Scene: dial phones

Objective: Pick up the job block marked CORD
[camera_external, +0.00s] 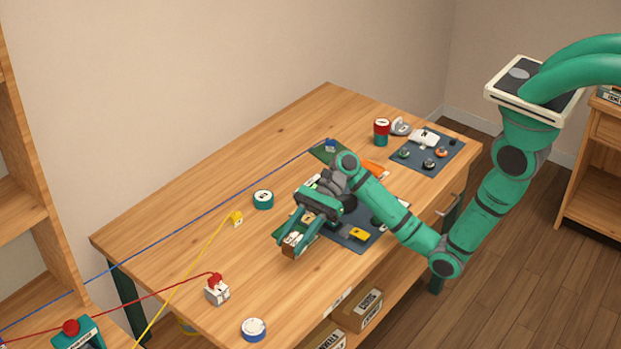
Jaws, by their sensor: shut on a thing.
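My gripper (292,246) is low over the wooden table (165,240), at the left end of a dark mat (345,242). It is shut on a small pale block (293,239), which shows partly between the fingers. The mark on this block is too small to read, so I cannot tell whether it says CORD. My fingers and wrist hide much of it and part of the mat. I cannot tell whether the block touches the table.
A yellow piece (360,234) lies on the mat. A teal round tin (263,199), a white block with a red top (217,290) and a blue-and-white round tin (253,328) stand leftward. Red, yellow and blue cords cross the left side. A second mat (428,147) holds several parts.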

